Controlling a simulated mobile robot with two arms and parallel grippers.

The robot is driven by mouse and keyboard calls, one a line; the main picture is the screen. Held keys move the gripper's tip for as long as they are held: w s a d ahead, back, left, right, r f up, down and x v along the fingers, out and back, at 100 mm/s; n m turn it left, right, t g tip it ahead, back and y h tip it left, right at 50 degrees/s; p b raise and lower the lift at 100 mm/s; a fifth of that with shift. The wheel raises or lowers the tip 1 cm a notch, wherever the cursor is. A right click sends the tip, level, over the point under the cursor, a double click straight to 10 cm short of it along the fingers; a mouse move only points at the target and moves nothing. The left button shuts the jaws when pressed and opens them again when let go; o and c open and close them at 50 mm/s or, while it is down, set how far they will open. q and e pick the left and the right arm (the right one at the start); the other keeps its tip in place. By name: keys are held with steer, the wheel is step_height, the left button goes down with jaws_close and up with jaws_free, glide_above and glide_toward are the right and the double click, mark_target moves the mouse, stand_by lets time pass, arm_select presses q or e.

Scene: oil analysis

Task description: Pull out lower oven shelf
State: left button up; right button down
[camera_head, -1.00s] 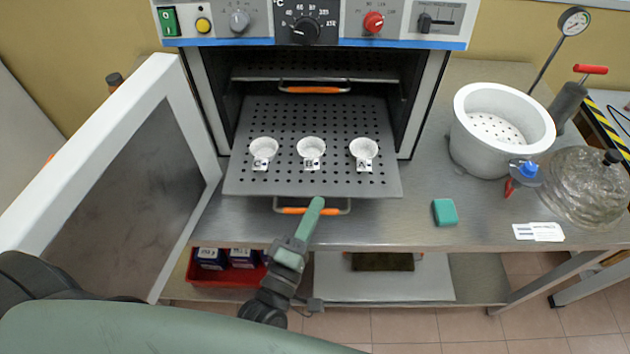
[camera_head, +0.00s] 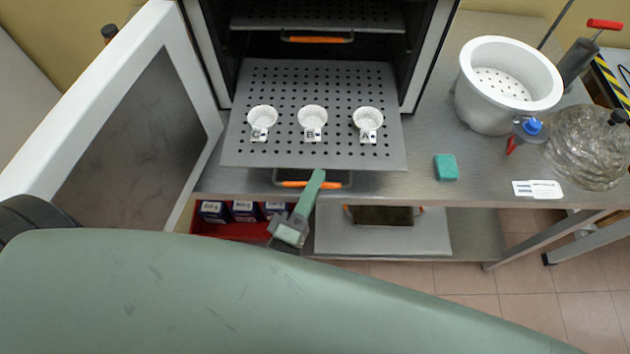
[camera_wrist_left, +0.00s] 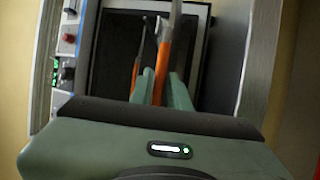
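The lower oven shelf (camera_head: 240,150) is a perforated metal plate sticking out of the open oven (camera_head: 213,40) above the bench. Three small white cups labelled C (camera_head: 262,117), B (camera_head: 312,117) and A (camera_head: 368,119) stand on it in a row. Its orange handle (camera_head: 290,184) hangs at the front edge. My left gripper (camera_head: 317,177) meets this handle from the front. In the left wrist view the handle (camera_wrist_left: 161,66) lies between the two green fingers (camera_wrist_left: 164,84), which look closed on it. The right gripper is not in view.
The upper shelf (camera_head: 370,14), with its own orange handle (camera_head: 318,39), is inside the oven. The white oven door (camera_head: 50,120) stands open at left. A white pot (camera_head: 507,85), a glass vessel (camera_head: 588,147) and a teal block (camera_head: 446,167) are on the bench at right.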

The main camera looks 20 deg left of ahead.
arm_select(q)
steer(key=b+v, duration=0.2)
steer(key=v, duration=0.5)
steer(key=shift+s, duration=0.4)
steer(key=shift+a+f, duration=0.1)
steer(key=s+a+f+m+g, duration=0.25)
steer(key=f+m+g, duration=0.3)
steer(key=f, duration=1.25)
steer(key=s+a+f+m+g, duration=0.1)
steer(key=s+f+m+g, duration=0.35)
steer(key=f, duration=1.35)
steer(key=s+a+f+m+g+y, duration=0.1)
steer(key=s+a+f+m+g, duration=0.3)
steer(key=s+f, duration=0.3)
steer(key=s+a+f+m+g+y, duration=0.1)
steer(key=s+a+f+m+g, duration=0.3)
steer(key=s+f, duration=0.3)
steer(key=shift+s+a+f+g, duration=0.2)
steer(key=shift+f+g, duration=0.2)
steer(key=shift+f, duration=0.1)
